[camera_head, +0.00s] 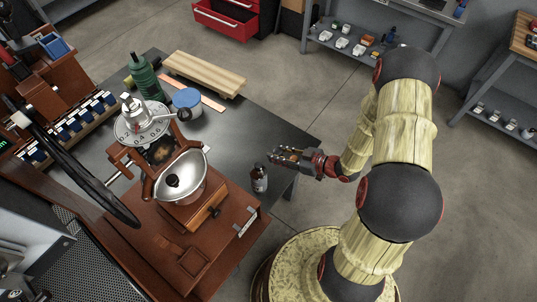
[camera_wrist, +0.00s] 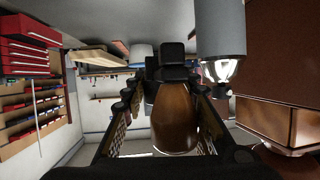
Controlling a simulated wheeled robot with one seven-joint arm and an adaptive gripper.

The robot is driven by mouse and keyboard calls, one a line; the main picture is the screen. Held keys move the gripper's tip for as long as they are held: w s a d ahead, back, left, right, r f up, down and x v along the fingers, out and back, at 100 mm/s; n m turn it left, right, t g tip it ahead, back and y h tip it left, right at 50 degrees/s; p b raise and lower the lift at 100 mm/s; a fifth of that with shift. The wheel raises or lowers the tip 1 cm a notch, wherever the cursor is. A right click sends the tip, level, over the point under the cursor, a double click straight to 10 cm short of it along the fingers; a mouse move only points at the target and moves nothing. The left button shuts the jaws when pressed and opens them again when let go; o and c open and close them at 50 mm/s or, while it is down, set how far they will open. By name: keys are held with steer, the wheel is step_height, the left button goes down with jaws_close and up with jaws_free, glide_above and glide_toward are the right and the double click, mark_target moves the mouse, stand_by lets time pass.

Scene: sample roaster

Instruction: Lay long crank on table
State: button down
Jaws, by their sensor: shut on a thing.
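My gripper (camera_head: 287,157) is at the right edge of the dark table (camera_head: 232,130), its fingers pointing left over the tabletop. In the wrist view, a brown, rounded wooden-looking grip with a black end lies between the fingers; I take it as the long crank (camera_wrist: 175,115). My gripper is shut on it. Most of the crank's length is hidden, and in the head view the fingers cover it. I cannot tell whether it touches the table.
A blue-lidded jar (camera_head: 187,101), a green bottle (camera_head: 145,78) and a wooden board (camera_head: 204,73) are at the back. Bare tabletop lies between.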

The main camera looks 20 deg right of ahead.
steer(key=shift+f, duration=0.2)
steer(key=w+a+f+b, duration=0.1)
steer(key=w+f+b, duration=0.25)
steer(key=w, duration=0.45)
steer(key=b, duration=0.2)
glide_above(263, 150)
steer(key=f, duration=0.5)
steer(key=shift+s+d+f, duration=0.15)
steer(key=shift+s+f, duration=0.15)
steer(key=shift+w+f, duration=0.2)
steer(key=shift+f, duration=0.1)
steer(key=shift+w+f+b, duration=0.1)
steer(key=shift+f+b, duration=0.6)
steer(key=shift+f, duration=0.8)
steer(key=shift+f, duration=0.15)
steer(key=c, duration=1.4)
jaws_free()
